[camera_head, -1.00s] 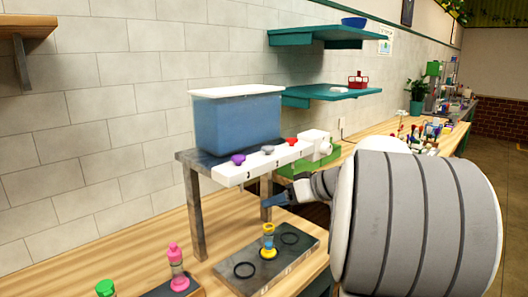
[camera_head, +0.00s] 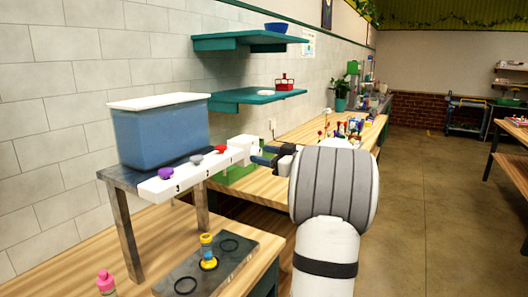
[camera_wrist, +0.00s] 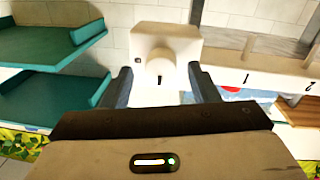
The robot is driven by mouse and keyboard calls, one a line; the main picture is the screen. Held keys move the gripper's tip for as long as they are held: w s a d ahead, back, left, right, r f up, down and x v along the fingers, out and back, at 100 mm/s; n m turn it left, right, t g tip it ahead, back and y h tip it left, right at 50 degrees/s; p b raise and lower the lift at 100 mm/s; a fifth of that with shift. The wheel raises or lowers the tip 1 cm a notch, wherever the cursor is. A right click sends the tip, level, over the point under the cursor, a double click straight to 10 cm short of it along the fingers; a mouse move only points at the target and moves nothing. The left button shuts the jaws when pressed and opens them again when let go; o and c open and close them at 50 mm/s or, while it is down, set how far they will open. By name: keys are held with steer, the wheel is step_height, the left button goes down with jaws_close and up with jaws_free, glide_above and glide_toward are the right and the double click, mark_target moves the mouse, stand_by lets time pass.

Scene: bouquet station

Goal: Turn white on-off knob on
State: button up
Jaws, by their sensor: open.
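The white on-off knob (camera_wrist: 160,66) is a round white dial on the front of a white box (camera_wrist: 150,38), which also shows in the head view (camera_head: 241,146). In the wrist view the knob appears midway between the two dark fingers of my open gripper (camera_wrist: 160,76). The fingers stand on either side of it, and I cannot tell whether they touch it. In the head view my gripper (camera_head: 268,157) is right beside the box, and it largely hides the knob.
A white panel (camera_head: 188,176) with purple, grey and red (camera_head: 221,149) knobs, numbered, adjoins the box under a blue tank (camera_head: 160,135). Teal shelves (camera_head: 245,96) hang behind. A dark plate (camera_head: 225,262) with a yellow-and-blue piece (camera_head: 207,250) lies below.

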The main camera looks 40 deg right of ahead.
steer(key=shift+w+a, duration=0.15)
steer(key=shift+w, duration=0.25)
steer(key=shift+c, duration=0.4)
